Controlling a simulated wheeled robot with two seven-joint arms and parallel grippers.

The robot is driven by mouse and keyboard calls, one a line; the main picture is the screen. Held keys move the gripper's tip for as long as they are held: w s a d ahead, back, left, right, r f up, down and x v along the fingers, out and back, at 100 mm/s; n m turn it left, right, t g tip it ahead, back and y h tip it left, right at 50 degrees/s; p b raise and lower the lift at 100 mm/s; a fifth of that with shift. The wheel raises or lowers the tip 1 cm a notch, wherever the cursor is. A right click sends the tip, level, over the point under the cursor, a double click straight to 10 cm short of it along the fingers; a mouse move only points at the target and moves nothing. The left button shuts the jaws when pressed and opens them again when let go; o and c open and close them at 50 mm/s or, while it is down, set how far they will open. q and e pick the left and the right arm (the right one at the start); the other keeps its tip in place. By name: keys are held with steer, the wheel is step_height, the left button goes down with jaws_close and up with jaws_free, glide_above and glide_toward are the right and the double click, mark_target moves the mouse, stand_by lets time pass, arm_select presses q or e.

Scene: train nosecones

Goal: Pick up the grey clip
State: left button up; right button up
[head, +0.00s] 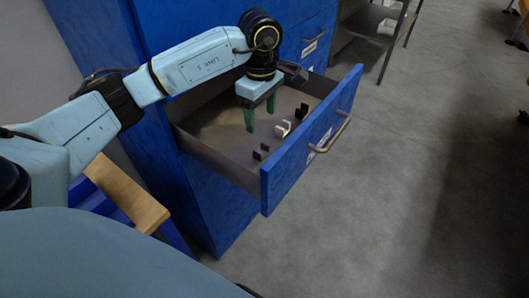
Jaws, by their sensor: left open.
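The open drawer (222,162) holds a row of small clips. A pale, whitish clip (283,129) stands in the middle, a dark clip (262,152) is nearer to me, and another dark clip (301,111) is farther back. Their shades are hard to tell at this size, so I cannot tell for sure which one is the grey clip. My left gripper (260,113) points down into the drawer with its green fingers apart and empty. It is to the left of the pale clip and apart from all the clips. My right gripper is not in view.
The drawer's blue front (312,140) with its handle (331,134) stands out from the blue cabinet (190,25). A wooden piece (127,193) is at lower left. A metal shelf (372,28) stands behind.

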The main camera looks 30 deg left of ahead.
arm_select(q)
glide_above(260, 155)
steer(key=w, duration=0.2)
steer(key=f, duration=0.6)
steer(key=shift+s+a, duration=0.15)
steer(key=shift+a, duration=0.2)
steer(key=shift+w+a+f+p, duration=0.15)
steer(key=shift+f+p, duration=0.15)
steer(key=shift+f, duration=1.15)
steer(key=shift+w+a+f+p, duration=0.15)
steer(key=shift+f+p, duration=0.1)
steer(key=shift+f, duration=1.15)
steer(key=shift+d, duration=0.1)
steer(key=c, duration=1)
